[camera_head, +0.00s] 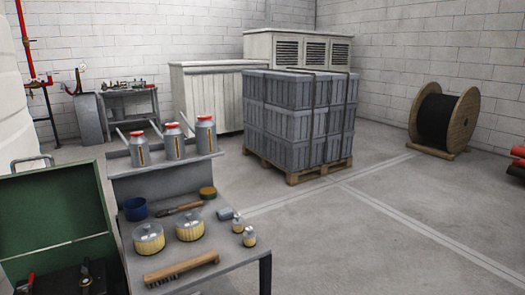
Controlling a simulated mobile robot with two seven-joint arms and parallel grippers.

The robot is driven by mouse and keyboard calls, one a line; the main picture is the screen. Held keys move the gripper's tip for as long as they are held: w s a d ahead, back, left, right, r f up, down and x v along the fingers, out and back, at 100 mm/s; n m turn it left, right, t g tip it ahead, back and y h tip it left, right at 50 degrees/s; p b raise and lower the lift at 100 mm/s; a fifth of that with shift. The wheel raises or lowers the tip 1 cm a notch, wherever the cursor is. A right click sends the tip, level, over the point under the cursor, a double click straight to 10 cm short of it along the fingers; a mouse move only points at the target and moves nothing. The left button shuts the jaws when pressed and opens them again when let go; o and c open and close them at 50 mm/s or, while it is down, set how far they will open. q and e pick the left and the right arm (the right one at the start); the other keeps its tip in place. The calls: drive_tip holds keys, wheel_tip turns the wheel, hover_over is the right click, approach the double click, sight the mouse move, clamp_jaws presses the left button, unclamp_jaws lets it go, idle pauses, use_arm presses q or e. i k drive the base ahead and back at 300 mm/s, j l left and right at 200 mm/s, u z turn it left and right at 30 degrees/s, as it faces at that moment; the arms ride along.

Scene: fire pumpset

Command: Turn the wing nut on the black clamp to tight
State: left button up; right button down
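I cannot make out a black clamp or its wing nut in the head view. A red pipe (27,45) runs down the wall at the far left, with dark fittings low on it that are too small to tell apart. Neither of my grippers shows in this view.
A grey workbench (235,258) in front holds cans, brushes and yellow-sided filters. An open green toolbox (55,215) stands left of it. A strapped crate stack (298,118) sits on a pallet (318,172). A cable drum (441,118) stands right.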

sight(84, 271)
drive_tip(key=u, duration=1.25)
drive_tip(key=i+j+z, duration=0.1)
drive_tip(key=i, duration=0.25)
drive_tip(key=i+j+z, duration=0.1)
drive_tip(key=i+j, duration=0.2)
drive_tip(key=i, duration=0.05)
